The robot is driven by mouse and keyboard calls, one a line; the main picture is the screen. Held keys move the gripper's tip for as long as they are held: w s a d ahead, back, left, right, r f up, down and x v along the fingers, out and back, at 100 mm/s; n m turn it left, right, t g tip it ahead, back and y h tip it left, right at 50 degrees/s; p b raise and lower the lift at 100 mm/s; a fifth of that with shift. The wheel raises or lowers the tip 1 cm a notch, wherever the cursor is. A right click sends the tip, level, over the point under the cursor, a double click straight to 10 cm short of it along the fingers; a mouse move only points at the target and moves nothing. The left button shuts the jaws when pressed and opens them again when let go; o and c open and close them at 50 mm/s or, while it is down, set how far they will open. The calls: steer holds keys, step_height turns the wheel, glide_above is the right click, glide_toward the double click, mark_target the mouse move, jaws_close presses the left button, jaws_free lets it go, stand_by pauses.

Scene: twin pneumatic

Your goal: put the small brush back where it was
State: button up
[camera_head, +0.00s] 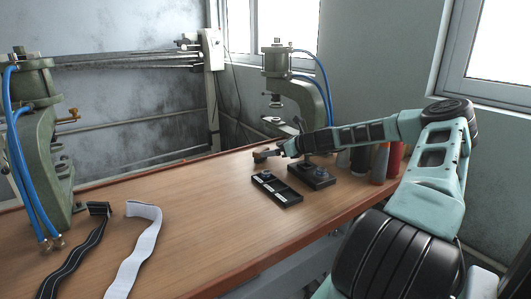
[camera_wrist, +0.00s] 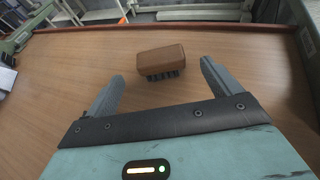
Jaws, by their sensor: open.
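The small brush (camera_wrist: 161,58), a brown wooden block with dark bristles underneath, rests on the wooden table in the wrist view, bristles down. My gripper (camera_wrist: 160,78) is open, with its two grey fingers apart. The brush lies just ahead of and between the fingertips, and neither finger appears to touch it. In the head view my gripper (camera_head: 277,152) is low over the far part of the table, and the brush there is small and hard to tell from the fingers.
A black compartment tray (camera_head: 277,190) and a black block with knobs (camera_head: 312,176) sit near my forearm. Bottles (camera_head: 380,163) stand at the right edge. Green presses stand at left (camera_head: 45,150) and back (camera_head: 277,62). Black (camera_head: 75,255) and white (camera_head: 135,245) straps lie front left. Mid-table is clear.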

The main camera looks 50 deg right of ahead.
steer(key=v, duration=0.5)
steer(key=shift+s+r, duration=0.15)
steer(key=shift+s, duration=0.15)
